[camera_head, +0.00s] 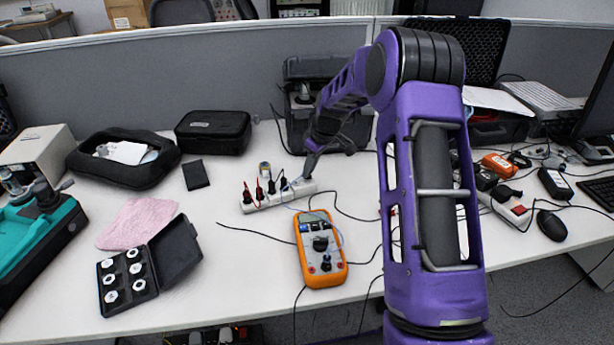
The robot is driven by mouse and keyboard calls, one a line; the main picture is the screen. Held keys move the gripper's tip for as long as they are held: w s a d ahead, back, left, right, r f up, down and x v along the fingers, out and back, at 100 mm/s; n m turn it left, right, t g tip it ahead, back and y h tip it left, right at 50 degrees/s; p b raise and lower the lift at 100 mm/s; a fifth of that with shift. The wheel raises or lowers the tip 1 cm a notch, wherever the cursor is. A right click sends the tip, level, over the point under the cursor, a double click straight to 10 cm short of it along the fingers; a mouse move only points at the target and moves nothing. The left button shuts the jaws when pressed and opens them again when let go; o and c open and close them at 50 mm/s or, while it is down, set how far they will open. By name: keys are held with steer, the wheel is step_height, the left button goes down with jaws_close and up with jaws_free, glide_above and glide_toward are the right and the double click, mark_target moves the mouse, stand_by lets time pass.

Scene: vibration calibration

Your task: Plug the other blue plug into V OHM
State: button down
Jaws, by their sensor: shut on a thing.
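An orange multimeter (341,276) lies face up on the table, with its dial and input sockets toward the near end; the V OHM label is too small to read. A thin pale blue lead arches over its right side. Behind it a white holder strip (250,207) carries several upright red, black and blue plugs. A blue plug (284,184) stands near the strip's right end. My gripper (307,177) points down at the right end of the strip, shut on what seems to be the other blue plug, largely hidden by the fingers.
An open black case of weights (180,252) and a pink cloth (140,221) lie left of the multimeter. Black cables cross the table around it. My purple arm hides part of the table to the right. Bare table lies between the case and the multimeter.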

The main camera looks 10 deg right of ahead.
steer(key=shift+r, duration=0.4)
stand_by(0.5)
steer(key=shift+r+p, duration=1.1)
steer(key=shift+r, duration=0.6)
steer(key=shift+s+b, duration=0.35)
steer(key=shift+s, duration=0.45)
steer(key=s, duration=0.9)
steer(key=s+d+b, duration=0.1)
steer(key=s, duration=0.8)
steer(key=s+r+b, duration=0.1)
steer(key=s, duration=0.9)
steer(key=shift+d, duration=0.35)
steer(key=shift+s+f, duration=0.2)
steer(key=shift+f, duration=1.55)
steer(key=shift+x, duration=0.85)
